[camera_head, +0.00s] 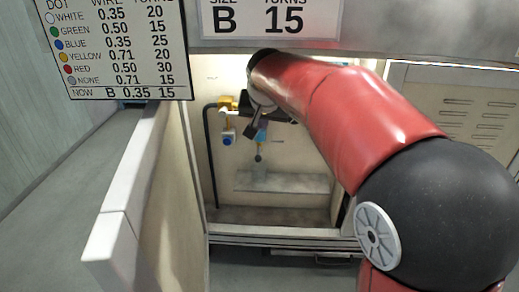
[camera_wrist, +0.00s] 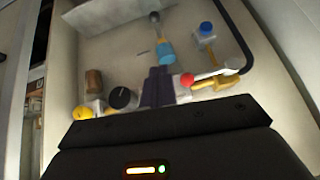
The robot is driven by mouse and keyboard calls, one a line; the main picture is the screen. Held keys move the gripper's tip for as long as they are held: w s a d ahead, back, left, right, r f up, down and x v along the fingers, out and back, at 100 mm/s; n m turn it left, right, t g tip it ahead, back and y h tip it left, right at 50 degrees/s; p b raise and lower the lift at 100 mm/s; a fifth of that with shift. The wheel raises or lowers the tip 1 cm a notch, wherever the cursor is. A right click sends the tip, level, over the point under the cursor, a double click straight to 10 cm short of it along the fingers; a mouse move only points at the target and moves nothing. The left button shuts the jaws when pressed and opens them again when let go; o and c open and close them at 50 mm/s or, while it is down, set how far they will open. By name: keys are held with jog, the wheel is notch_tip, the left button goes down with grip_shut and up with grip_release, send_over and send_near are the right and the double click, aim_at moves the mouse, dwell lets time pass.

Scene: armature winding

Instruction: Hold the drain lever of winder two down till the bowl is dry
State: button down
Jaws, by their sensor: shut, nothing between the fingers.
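My gripper (camera_head: 252,130) is inside the open cabinet, fingers shut and empty. In the wrist view its dark fingertips (camera_wrist: 158,76) point at a light-blue cylindrical part, which may be the bowl (camera_wrist: 165,52); I cannot tell if they touch it. A short stem below that part ends in a grey ball (camera_wrist: 154,17), also visible in the head view (camera_head: 258,158). A red ball knob (camera_wrist: 187,79) sits beside the fingers, next to a yellow fitting (camera_wrist: 222,81). I cannot tell which part is the drain lever, or whether the bowl holds liquid.
A blue knob (camera_wrist: 206,28), a black knob (camera_wrist: 123,98) and a yellow knob (camera_wrist: 82,113) surround the fingers. A black pipe (camera_head: 211,160) runs down the cabinet's left side. The open door (camera_head: 130,190) stands at left. A pale ledge (camera_head: 300,184) lies below.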

jog(key=b, duration=0.2)
send_over(259, 154)
jog(key=s, duration=0.2)
jog(key=f, duration=0.8)
jog(key=shift+w+d+f, duration=0.1)
jog(key=shift+d+f, duration=0.2)
jog(key=shift+d, duration=0.05)
jog(key=shift+s+a+f, duration=0.1)
jog(key=shift+s+f, duration=0.1)
jog(key=shift+f, duration=0.4)
jog(key=shift+s+a+f, duration=0.1)
jog(key=shift+s+f, duration=0.05)
jog(key=shift+f, duration=0.4)
jog(key=shift+s+f, duration=0.1)
jog(key=shift+f, duration=0.45)
